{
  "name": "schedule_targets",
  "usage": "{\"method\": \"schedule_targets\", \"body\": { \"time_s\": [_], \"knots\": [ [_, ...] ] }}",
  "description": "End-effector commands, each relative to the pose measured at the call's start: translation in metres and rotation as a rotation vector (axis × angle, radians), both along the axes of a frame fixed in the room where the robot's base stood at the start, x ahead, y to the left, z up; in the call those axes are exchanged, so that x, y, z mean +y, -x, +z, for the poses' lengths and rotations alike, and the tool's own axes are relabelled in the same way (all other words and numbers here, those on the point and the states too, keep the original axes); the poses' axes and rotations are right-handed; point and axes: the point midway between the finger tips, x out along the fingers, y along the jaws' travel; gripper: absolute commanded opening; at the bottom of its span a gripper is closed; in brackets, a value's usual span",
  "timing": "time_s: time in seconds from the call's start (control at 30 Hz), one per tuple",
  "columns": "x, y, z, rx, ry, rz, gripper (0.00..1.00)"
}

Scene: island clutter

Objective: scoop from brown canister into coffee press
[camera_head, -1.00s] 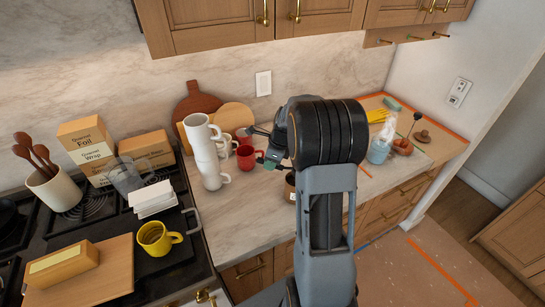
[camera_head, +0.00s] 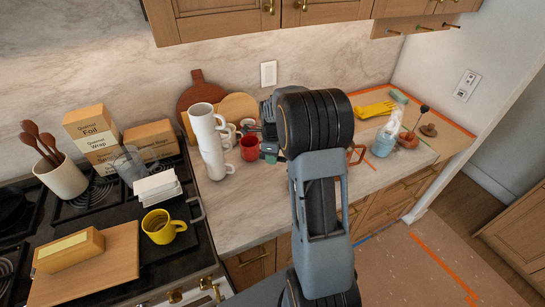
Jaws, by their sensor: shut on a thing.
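My gripper (camera_head: 268,147) is over the counter near the backsplash, just right of a red mug. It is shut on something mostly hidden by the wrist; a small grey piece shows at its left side. My own arm covers the middle of the counter. I cannot make out the brown canister or the coffee press; either may be behind the arm. A reddish-brown angular loop (camera_head: 356,155) shows just right of the arm, and I cannot tell what it belongs to.
Stacked white mugs (camera_head: 209,140) and the red mug (camera_head: 250,148) stand left of my gripper. Round boards (camera_head: 197,94) lean behind. A yellow mug (camera_head: 162,228) and boxes (camera_head: 91,130) are at the stove. A bluish bottle (camera_head: 384,143) stands right. The front counter strip (camera_head: 240,215) is clear.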

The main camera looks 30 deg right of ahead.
Motion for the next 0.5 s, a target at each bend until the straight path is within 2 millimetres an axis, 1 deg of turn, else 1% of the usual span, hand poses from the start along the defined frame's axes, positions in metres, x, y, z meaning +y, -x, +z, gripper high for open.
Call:
{"method": "schedule_targets", "body": {
  "time_s": [0.2, 0.5],
  "knots": [
    [0.000, 0.000, 0.015, -0.004, 0.000, 0.000, 0.00],
    [0.000, 0.000, 0.031, -0.004, 0.000, 0.000, 0.00]
  ]
}}
